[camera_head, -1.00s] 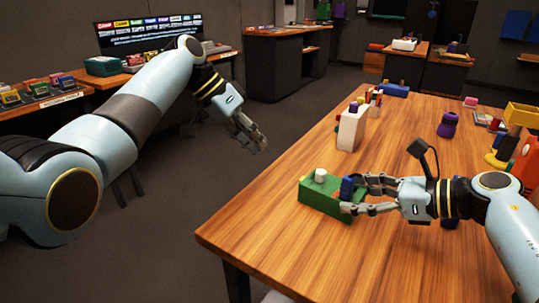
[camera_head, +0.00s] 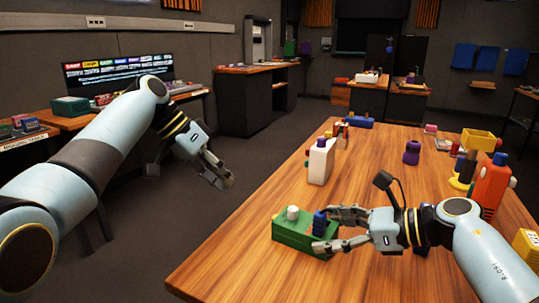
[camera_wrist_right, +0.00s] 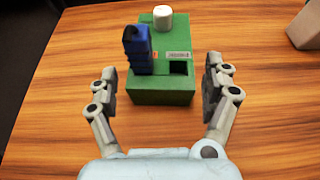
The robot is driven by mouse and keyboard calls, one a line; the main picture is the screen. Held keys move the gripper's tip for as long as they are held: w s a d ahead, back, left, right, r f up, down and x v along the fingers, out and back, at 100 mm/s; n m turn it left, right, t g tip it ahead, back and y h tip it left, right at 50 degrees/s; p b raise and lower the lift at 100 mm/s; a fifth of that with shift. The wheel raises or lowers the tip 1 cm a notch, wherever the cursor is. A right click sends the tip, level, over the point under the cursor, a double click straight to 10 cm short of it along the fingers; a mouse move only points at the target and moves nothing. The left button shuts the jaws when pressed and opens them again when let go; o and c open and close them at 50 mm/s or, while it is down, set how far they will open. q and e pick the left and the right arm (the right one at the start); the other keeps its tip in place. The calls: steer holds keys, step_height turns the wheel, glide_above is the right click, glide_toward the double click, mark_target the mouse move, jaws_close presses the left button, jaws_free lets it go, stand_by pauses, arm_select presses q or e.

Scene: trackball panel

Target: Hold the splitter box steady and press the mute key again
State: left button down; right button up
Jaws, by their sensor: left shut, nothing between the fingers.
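A green box (camera_head: 298,237), which I take as the splitter box, sits on the wooden table near its left edge. It carries a white round knob (camera_head: 293,212) and a blue upright block (camera_head: 319,222). In the right wrist view the box (camera_wrist_right: 165,97) also shows a small dark square opening beside the blue block (camera_wrist_right: 138,50). My right gripper (camera_head: 323,229) is open, its fingers either side of the box's near end, with a gap on both sides. My left gripper (camera_head: 222,180) is shut and empty, in the air left of the table. I cannot tell which part is the mute key.
The table front (camera_head: 270,275) is clear.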

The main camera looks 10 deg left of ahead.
steer(key=shift+o, duration=0.6)
steer(key=v, duration=1.2)
steer(key=shift+o, duration=0.6)
steer(key=shift+d, duration=0.15)
